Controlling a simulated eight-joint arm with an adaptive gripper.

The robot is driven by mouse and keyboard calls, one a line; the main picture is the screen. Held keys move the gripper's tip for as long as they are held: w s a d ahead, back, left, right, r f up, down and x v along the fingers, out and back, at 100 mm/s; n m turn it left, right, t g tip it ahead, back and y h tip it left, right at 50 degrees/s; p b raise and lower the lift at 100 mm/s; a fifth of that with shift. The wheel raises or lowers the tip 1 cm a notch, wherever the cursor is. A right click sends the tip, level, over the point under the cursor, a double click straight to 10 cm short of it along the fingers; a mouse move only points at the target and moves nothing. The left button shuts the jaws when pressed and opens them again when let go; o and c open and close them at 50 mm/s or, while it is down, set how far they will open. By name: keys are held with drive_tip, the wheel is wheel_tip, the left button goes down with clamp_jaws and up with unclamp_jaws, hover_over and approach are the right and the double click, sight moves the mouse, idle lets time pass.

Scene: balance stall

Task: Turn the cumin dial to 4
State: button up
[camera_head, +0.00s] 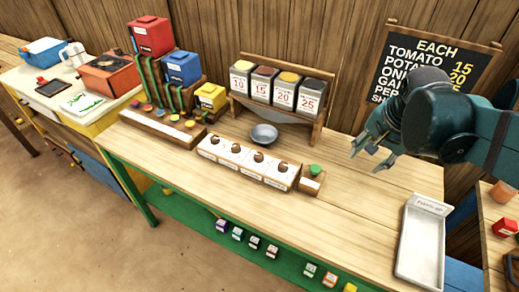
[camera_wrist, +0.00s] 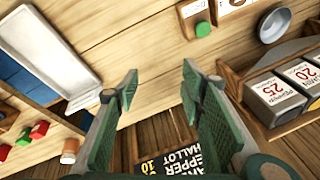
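A white panel with a row of brown dials (camera_head: 248,168) lies on the wooden counter, in front of the metal bowl. The labels are too small to read, so I cannot tell which dial is cumin or where each points. In the wrist view only the panel's end with one dial (camera_wrist: 236,2) shows at the top edge. My gripper (camera_head: 366,158) hangs above the counter, right of the panel and apart from it. In the wrist view its two fingers (camera_wrist: 159,75) are spread with nothing between them.
A green button (camera_head: 315,169) on a small block stands at the panel's right end. A metal bowl (camera_head: 264,133) and a rack of priced tins (camera_head: 285,86) stand behind. A white tray (camera_head: 421,245) lies at right.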

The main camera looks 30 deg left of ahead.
drive_tip(key=w+a+m+g+p, duration=0.1)
drive_tip(key=w+a+p, duration=0.2)
drive_tip(key=a, duration=0.5)
drive_tip(key=m+g+h+p, duration=0.25)
drive_tip(key=m+p, duration=0.25)
drive_tip(key=p, duration=0.3)
hover_over(259, 154)
drive_tip(key=shift+g+y, duration=0.25)
drive_tip(key=shift+y, duration=0.2)
drive_tip(key=f, duration=1)
drive_tip(key=shift+w+d+f, duration=0.15)
drive_tip(key=shift+w+d, duration=0.1)
drive_tip(key=shift+w, duration=0.1)
drive_tip(key=shift+s+a+f, duration=0.15)
drive_tip(key=shift+a+f, duration=0.15)
drive_tip(key=shift+a, duration=0.1)
drive_tip(key=shift+f, duration=0.15)
drive_tip(key=shift+s+d+f+p, duration=0.1)
drive_tip(key=shift+s+f+p, duration=0.1)
drive_tip(key=shift+f, duration=1.7)
drive_tip(key=shift+s+d+f+p, duration=0.1)
drive_tip(key=shift+f+p, duration=0.05)
drive_tip(key=shift+f, duration=1.7)
